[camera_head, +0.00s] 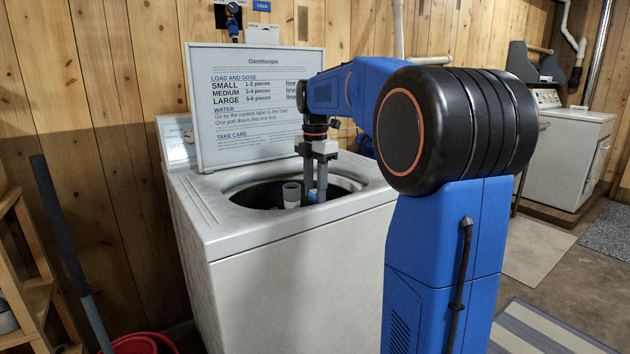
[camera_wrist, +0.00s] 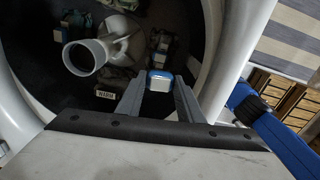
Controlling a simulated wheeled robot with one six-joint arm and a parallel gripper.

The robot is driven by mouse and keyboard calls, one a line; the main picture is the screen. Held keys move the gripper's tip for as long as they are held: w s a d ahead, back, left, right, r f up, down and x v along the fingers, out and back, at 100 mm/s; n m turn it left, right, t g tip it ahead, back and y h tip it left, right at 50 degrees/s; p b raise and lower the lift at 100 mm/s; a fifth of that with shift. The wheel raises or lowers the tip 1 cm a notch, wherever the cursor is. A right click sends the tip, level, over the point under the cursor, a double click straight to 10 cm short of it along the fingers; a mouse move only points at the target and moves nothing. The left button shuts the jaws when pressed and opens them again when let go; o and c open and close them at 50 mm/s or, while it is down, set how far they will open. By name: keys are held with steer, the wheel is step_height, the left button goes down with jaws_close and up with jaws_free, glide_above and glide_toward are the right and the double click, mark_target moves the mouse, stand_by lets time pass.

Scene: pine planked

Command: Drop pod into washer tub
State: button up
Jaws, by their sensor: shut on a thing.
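The top-loading washer (camera_head: 290,240) has its lid (camera_head: 255,110) raised, with a printed load chart on the lid's inner face. My gripper (camera_head: 317,195) points down over the open tub. In the wrist view my gripper (camera_wrist: 160,85) is shut on a small blue and white pod (camera_wrist: 160,80), held between the fingertips. In the head view the pod (camera_head: 313,196) shows as a bit of blue at the fingertips. The dark tub (camera_head: 258,194) lies below, with the pale agitator (camera_wrist: 120,45) standing in it, left of the pod in the wrist view.
Several cloth pieces lie in the tub around the agitator, with a small label reading WARM (camera_wrist: 105,94). The tub opening's white rim (camera_wrist: 215,50) surrounds the fingers. A wooden shelf (camera_head: 35,270) and red bucket (camera_head: 140,343) stand at left. A white dryer-like machine (camera_head: 565,155) stands at right.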

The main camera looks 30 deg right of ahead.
steer(key=shift+f, duration=0.25)
steer(key=o, duration=1.1)
step_height(320, 180, up, 17)
steer(key=shift+r, duration=0.2)
stand_by(0.4)
